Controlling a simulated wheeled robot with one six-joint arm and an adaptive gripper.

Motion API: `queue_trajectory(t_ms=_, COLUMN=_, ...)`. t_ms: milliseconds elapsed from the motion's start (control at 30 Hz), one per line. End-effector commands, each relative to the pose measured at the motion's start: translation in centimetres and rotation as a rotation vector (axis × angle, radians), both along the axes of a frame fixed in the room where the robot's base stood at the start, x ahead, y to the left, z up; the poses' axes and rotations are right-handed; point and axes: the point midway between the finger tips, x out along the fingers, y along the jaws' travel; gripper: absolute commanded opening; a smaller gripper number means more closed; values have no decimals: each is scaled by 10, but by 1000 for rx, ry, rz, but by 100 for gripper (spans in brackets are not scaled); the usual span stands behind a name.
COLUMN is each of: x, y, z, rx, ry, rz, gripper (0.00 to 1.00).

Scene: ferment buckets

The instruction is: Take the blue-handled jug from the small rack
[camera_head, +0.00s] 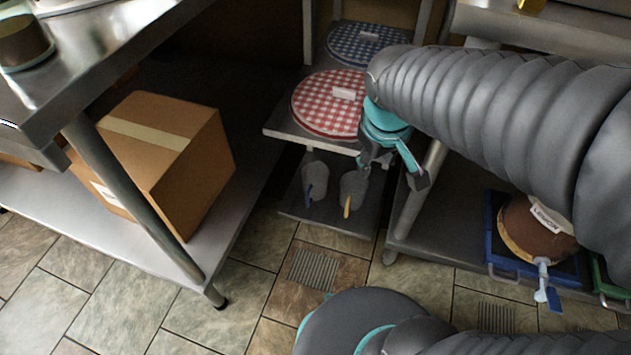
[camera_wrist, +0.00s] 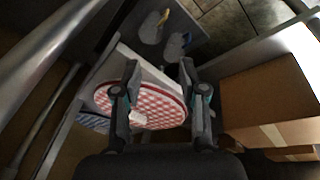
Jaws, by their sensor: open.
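The blue-handled jug (camera_head: 316,178) is a grey jug upright on the lower shelf of the small rack (camera_head: 328,224), at the left. Its blue handle points towards the front. A similar yellow-handled jug (camera_head: 354,185) stands just right of it. In the wrist view the blue-handled jug (camera_wrist: 174,48) is at the top, right of the yellow-handled jug (camera_wrist: 149,30). My gripper (camera_head: 393,171) is open and empty, beside the rack's right side and apart from both jugs. In the wrist view its fingers (camera_wrist: 158,68) are spread in front of the red-checked lid.
The rack's upper shelf holds a red-checked lid (camera_head: 325,103) and a blue-checked lid (camera_head: 362,45). A cardboard box (camera_head: 150,150) sits on the left table's low shelf. A brown bucket (camera_head: 535,230) labelled LEMON stands at the right. Tiled floor (camera_head: 240,300) is clear before the rack.

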Motion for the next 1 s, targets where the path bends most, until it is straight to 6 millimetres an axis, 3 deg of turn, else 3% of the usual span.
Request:
queue_trajectory(t_ms=300, x=56, y=49, z=-87, rx=-171, ry=177, rz=350, gripper=42)
queue_trajectory(t_ms=800, x=102, y=131, z=-249, rx=-415, ry=393, rz=951, gripper=42)
queue_trajectory(t_ms=933, x=113, y=148, z=-282, rx=-473, ry=416, rz=1138, gripper=42)
queue_trajectory(t_ms=1000, x=127, y=155, z=-284, rx=-509, ry=400, rz=1273, gripper=42)
